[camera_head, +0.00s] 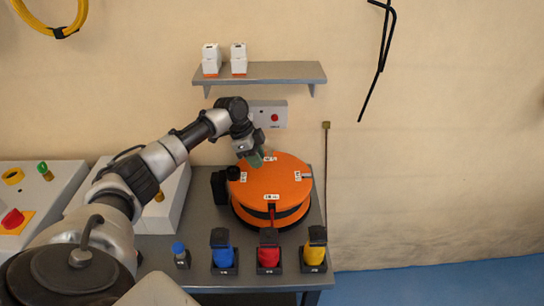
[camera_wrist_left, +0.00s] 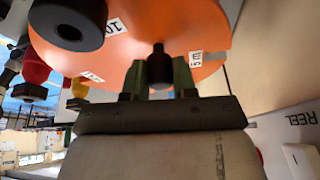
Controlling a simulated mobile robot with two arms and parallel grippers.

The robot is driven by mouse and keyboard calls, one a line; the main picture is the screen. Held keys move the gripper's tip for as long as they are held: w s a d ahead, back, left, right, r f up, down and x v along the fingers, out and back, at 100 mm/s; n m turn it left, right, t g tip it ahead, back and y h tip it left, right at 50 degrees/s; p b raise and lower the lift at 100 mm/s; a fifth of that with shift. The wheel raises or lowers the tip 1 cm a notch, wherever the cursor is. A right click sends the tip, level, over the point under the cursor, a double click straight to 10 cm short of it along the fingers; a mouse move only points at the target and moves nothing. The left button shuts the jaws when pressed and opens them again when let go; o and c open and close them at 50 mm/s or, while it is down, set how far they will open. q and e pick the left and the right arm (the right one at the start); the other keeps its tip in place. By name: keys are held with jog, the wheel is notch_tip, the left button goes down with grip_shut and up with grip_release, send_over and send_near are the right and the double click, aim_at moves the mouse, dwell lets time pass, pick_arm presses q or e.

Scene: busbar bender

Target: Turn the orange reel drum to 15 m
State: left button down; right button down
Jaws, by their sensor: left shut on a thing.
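The orange reel drum (camera_head: 272,181) lies flat on the grey bench, with several small white labels around its top. The label nearest the bench front seems to show 15 or 10; it is too small to read surely. In the left wrist view, the drum (camera_wrist_left: 215,20) shows a label like "5 m" (camera_wrist_left: 195,59) and one like "10" (camera_wrist_left: 114,27). My left gripper (camera_head: 257,159) is at the drum's back-left edge, its green fingers shut on a small black knob (camera_wrist_left: 158,64). The knob is hidden in the head view. My right gripper is out of view.
Blue (camera_head: 220,249), red (camera_head: 269,251) and yellow (camera_head: 315,248) capped items stand along the bench front. A wall shelf (camera_head: 270,71) holds white boxes above. A grey housing (camera_head: 172,200) stands left.

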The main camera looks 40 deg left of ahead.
pick_arm(q)
jog(key=c, duration=0.9)
grip_release()
jog(key=shift+a+r, duration=0.2)
jog(key=shift+r, duration=0.3)
jog(key=shift+s+a+r+b, duration=0.3)
jog(key=shift+a+r+b, duration=0.05)
jog(key=shift+a, duration=0.15)
jog(key=shift+s+a+r+b, duration=0.25)
jog(key=shift+a+r+b, duration=0.1)
jog(key=shift+a, duration=0.1)
jog(key=s+a, duration=0.1)
jog(key=a, duration=0.2)
jog(key=s+a+b, duration=0.1)
jog(key=s+a, duration=0.1)
jog(key=a, duration=0.1)
jog(key=s+a+b, duration=0.1)
jog(key=s+a, duration=0.1)
jog(key=a, duration=0.1)
jog(key=shift+s+a+r, duration=0.15)
jog(key=shift+r, duration=0.05)
